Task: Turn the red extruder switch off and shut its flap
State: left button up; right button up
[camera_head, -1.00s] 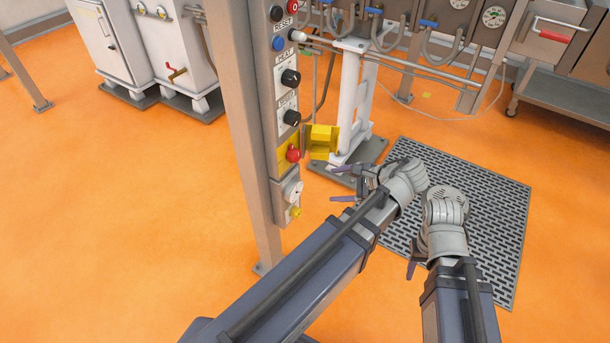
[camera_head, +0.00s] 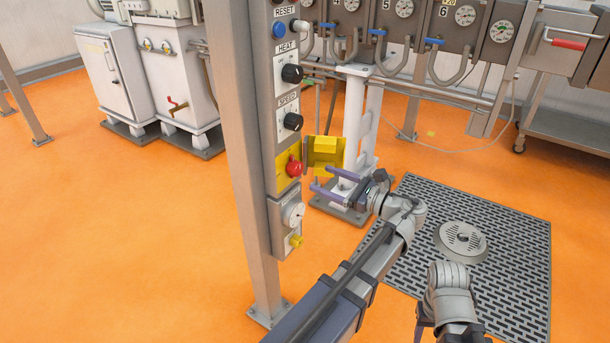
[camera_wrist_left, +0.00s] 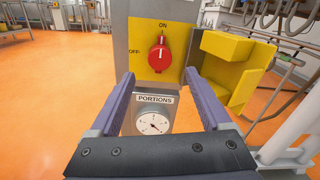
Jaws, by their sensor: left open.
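The red switch (camera_head: 293,166) sits on a yellow plate on the column panel. In the left wrist view the red switch (camera_wrist_left: 160,56) has its white mark pointing up toward ON, with OFF at the left. The yellow flap (camera_head: 325,152) stands open to the right of the switch; it also shows in the left wrist view (camera_wrist_left: 228,70). My left gripper (camera_head: 320,178) is open and empty, just right of and slightly below the switch, its purple fingers pointing at the panel. In the left wrist view its fingers frame the space below the switch.
Below the switch is a PORTIONS dial (camera_head: 293,214) and a yellow knob (camera_head: 296,241). Above are the SPEED knob (camera_head: 293,122) and HEAT knob (camera_head: 292,74). A white stand (camera_head: 358,120) rises behind the flap. A dark floor grate (camera_head: 500,240) lies to the right.

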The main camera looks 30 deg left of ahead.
aim_at(300, 170)
pick_arm(q)
jog(key=shift+w+a, duration=0.15)
jog(key=shift+a, duration=1.65)
jog(key=shift+w+a, duration=0.1)
jog(key=shift+a, duration=1.65)
grip_shut()
